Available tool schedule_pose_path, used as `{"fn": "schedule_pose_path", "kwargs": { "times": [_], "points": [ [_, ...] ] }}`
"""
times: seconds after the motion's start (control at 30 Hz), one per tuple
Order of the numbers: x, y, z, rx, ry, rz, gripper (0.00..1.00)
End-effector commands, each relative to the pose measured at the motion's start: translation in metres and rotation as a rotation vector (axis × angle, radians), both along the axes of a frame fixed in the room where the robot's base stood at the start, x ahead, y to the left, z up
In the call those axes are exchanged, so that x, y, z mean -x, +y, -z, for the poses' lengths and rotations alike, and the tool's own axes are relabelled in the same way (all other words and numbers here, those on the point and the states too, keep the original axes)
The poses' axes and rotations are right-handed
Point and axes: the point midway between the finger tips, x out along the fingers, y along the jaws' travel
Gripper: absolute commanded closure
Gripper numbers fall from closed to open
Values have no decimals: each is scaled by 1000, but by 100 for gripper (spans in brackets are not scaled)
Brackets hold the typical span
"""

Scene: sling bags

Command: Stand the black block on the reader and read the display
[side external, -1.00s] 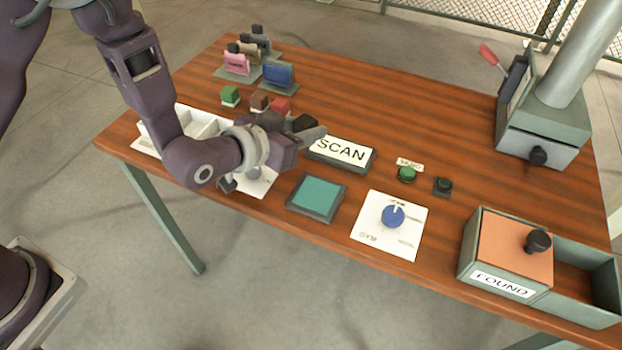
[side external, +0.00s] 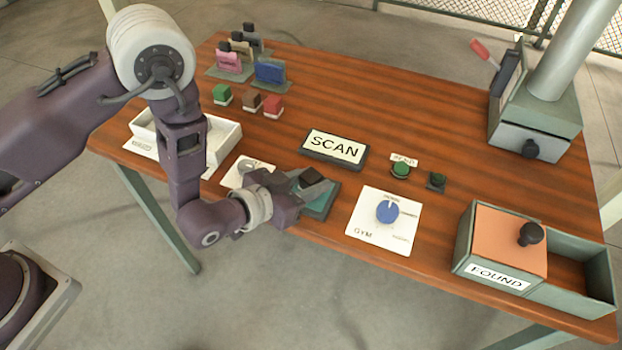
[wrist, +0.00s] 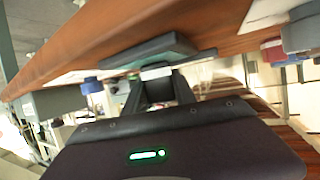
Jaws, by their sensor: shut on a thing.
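My gripper (side external: 313,184) is shut on the black block (side external: 312,176), at the table's front edge. The gripper and block cover part of the reader (side external: 325,204), a teal pad in a dark frame. In the wrist view my gripper (wrist: 157,84) reaches toward the reader (wrist: 148,54), with a pale face of the block (wrist: 157,73) between the fingers, close to the pad. I cannot tell whether the block touches the pad. The display (side external: 335,147), a white panel in a dark frame behind the reader, reads "SCAN".
A white card with a blue dial (side external: 387,211) lies right of the reader. A green button (side external: 400,170) is behind it. Green, brown and red blocks (side external: 272,106) and small bags (side external: 270,72) stand at back left. A "FOUND" box (side external: 498,276) is at front right.

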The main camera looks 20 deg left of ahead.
Motion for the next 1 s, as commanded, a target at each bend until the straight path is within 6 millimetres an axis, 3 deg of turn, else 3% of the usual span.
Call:
{"fn": "schedule_pose_path", "kwargs": {
  "times": [0.1, 0.13, 0.2, 0.23, 0.57, 0.8, 1.0],
  "points": [
    [0, 0, 4, 0, 1, 0, 100],
    [0, 0, 3, 0, 0, 0, 62],
    [0, 0, 3, 0, 0, 0, 48],
    [0, 0, 3, 0, 0, 0, 46],
    [0, 0, -3, 1, -1, 0, 46],
    [44, 18, -20, -3, 3, 2, 46],
    [63, 27, -29, -1, 1, -1, 46]
  ]
}}
